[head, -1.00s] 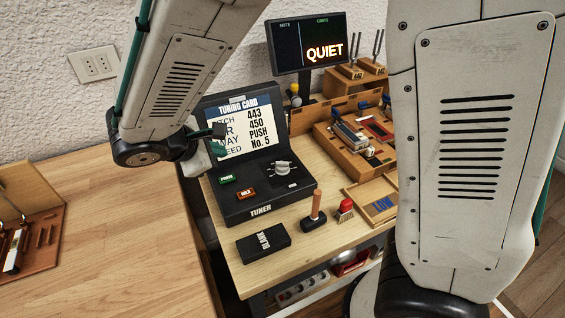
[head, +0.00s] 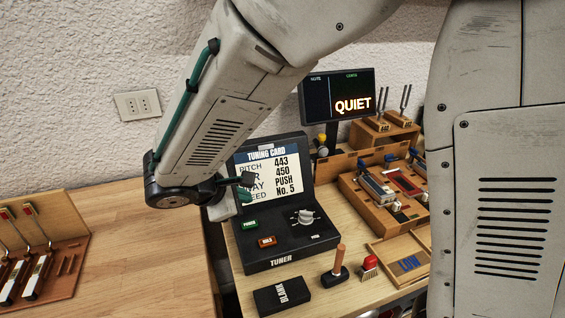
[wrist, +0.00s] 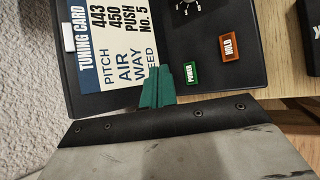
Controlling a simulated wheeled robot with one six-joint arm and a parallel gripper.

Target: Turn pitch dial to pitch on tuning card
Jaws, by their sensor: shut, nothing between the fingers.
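The black tuner (head: 285,256) stands on the right-hand bench. Its upright tuning card (head: 283,170) reads pitch 443, "450", "PUSH" and "No. 5". The silver pitch dial (head: 305,217) is on the tuner's sloped face; only its edge (wrist: 190,4) shows at the top of the wrist view. My gripper (head: 246,188) is shut and empty, in front of the card's lower left, left of and above the dial. In the wrist view, its teal fingertips (wrist: 157,91) overlap the card's lower edge. The dial's setting is too small to read.
A green POWER button (head: 249,224) and an orange HOLD button (head: 267,241) sit left of the dial. A display (head: 338,94) behind reads "QUIET". The left table is largely clear.

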